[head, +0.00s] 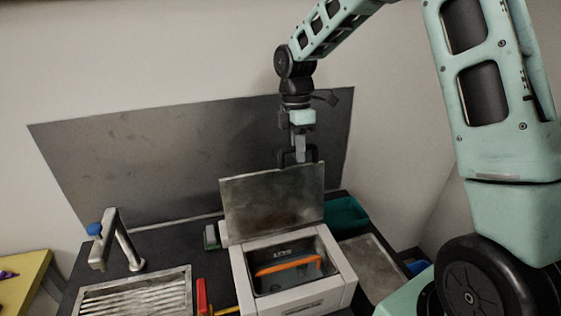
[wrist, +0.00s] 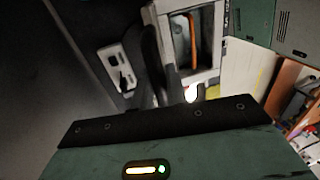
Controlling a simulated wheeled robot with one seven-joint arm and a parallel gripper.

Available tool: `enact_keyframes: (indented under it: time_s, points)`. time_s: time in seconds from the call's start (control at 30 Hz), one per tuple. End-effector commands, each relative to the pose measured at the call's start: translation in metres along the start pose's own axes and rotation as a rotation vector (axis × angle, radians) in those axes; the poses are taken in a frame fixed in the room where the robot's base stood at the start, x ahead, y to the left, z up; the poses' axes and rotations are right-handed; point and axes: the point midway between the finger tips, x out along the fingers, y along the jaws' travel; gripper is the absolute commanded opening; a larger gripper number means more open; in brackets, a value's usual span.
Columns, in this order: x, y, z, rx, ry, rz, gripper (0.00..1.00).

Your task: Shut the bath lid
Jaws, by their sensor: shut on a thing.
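The bath (head: 345,283) is a white box at the front centre of the head view, with its dark inside open and an orange handle (head: 290,266) showing in it. Its grey metal lid (head: 270,205) stands up steeply at the back edge of the bath. My gripper (head: 299,157) is at the lid's top edge, right of its middle, shut on it. The fingertips are partly hidden behind the lid. In the wrist view the open bath (wrist: 217,60) shows beyond the dark fingers (wrist: 156,65).
A tap with a blue knob (head: 94,229) and a ribbed drain tray (head: 135,295) are at the left. A red-handled tool (head: 202,295) lies left of the bath. A teal bin (head: 345,215) stands behind right. A dark panel (head: 150,165) is at the back.

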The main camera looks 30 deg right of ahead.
Motion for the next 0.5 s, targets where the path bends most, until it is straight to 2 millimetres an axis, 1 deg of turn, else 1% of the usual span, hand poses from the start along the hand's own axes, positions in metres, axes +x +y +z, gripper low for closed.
enact_keyframes:
  time_s: [0.5]
  points:
    - [0.003,-0.033,0.0,0.001,0.0,-0.003,0.03]
